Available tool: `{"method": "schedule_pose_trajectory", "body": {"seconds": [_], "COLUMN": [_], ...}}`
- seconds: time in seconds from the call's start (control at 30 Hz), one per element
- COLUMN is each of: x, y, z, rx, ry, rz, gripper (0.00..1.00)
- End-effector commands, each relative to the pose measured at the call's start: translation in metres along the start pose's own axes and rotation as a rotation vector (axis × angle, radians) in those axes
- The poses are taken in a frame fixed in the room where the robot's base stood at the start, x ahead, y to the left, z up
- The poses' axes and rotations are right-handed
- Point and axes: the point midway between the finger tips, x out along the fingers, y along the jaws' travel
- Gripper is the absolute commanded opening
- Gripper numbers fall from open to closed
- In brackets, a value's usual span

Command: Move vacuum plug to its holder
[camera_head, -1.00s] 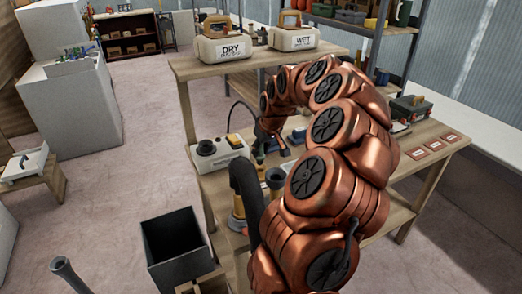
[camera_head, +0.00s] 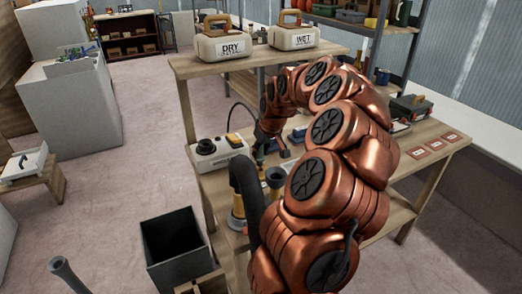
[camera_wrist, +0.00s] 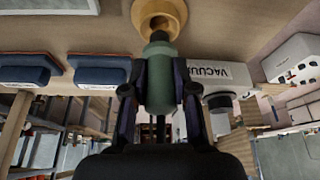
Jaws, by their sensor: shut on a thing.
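The vacuum plug (camera_wrist: 161,85) is a green cylinder with a darker, narrower tip. My gripper (camera_wrist: 158,92) is shut on it, with a dark finger on either side. In the wrist view the plug's tip is right at the tan round holder (camera_wrist: 160,14) with a hole in it; I cannot tell whether the tip is inside the hole. In the head view my gripper (camera_head: 268,150) is low over the bench beside the white vacuum unit (camera_head: 213,155), mostly hidden by my arm. The unit's VACUUM label (camera_wrist: 212,72) shows upside down in the wrist view.
Two dark blue blocks (camera_wrist: 100,72) lie on the bench beside the plug in the wrist view. A dark funnel-like cup (camera_head: 275,176) stands near my gripper. DRY (camera_head: 228,42) and WET (camera_head: 292,38) containers stand on the raised shelf. An open dark bin (camera_head: 175,245) is on the floor.

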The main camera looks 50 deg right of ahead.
Motion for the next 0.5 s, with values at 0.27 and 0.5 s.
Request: {"method": "schedule_pose_trajectory", "body": {"seconds": [0.27,0.5], "x": [0.0060,0.0104], "y": [0.0001,0.0001], "z": [0.0025,0.0043], "rx": [0.000,0.000], "ry": [0.000,0.000], "rz": [0.000,0.000], "gripper": [0.00,0.00]}}
